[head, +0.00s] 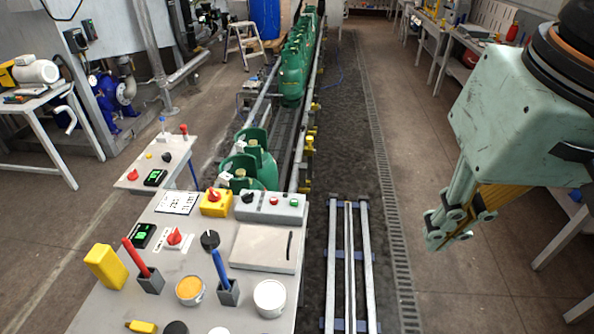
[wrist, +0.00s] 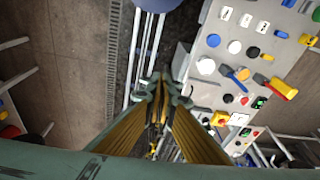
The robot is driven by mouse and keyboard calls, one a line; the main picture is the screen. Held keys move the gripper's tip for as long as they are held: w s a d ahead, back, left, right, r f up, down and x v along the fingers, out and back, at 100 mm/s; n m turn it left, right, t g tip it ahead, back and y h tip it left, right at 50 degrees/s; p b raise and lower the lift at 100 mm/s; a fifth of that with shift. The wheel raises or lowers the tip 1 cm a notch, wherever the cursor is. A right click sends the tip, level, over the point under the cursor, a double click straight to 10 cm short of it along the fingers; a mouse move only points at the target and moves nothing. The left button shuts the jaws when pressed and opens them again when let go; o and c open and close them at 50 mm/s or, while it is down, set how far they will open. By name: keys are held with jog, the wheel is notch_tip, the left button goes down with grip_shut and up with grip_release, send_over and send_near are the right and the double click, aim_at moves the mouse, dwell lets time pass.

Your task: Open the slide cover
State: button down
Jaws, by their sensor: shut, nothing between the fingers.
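The slide cover appears to be the flat pale panel (head: 262,250) with a dark handle strip near its right side. It lies flat on the right part of the grey worktable (head: 215,268) in the head view, and it looks closed. My gripper (head: 446,232) is in the air at the right, well apart from the panel and pointing down. Its fingers are together and hold nothing. In the wrist view my gripper (wrist: 160,88) shows its fingertips meeting, with the worktable to their right. I cannot clearly make out the cover there.
A control box (head: 270,206) stands behind the panel and an open white can (head: 269,297) in front. A red-handled tool (head: 138,258) and a blue-handled tool (head: 218,267) stand in holders. Metal rails (head: 348,265) lie right of the table. Green cylinders (head: 292,72) line the conveyor.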

jog(key=shift+w+a+f+m+g+y, duration=1.95)
jog(key=shift+w+a+f+y, duration=0.6)
jog(key=shift+w+f, duration=1.8)
jog(key=shift+w+a+f+m+g+y, duration=1.65)
jog(key=shift+w+a+f+g+y, duration=0.9)
jog(key=shift+w+f, duration=1.8)
jog(key=w+d+f+m+t+y, duration=0.1)
jog(key=w+f+m+t+y, duration=0.2)
jog(key=f, duration=0.6)
jog(key=w+d+f+m+t+y+b, duration=0.1)
jog(key=w+f+m+t+y, duration=0.2)
jog(key=f, duration=0.6)
jog(key=w+d+f+m+t+y, duration=0.1)
jog(key=w+f+m+t+y, duration=0.2)
jog(key=w+f+m, duration=0.3)
jog(key=shift+w+d+f+t, duration=0.25)
jog(key=shift+f+t, duration=0.15)
jog(key=shift+f, duration=1.15)
jog(key=shift+a, duration=0.1)
jog(key=shift+b+x, duration=0.65)
jog(key=shift+x, duration=4.25)
jog(key=shift+r, duration=0.1)
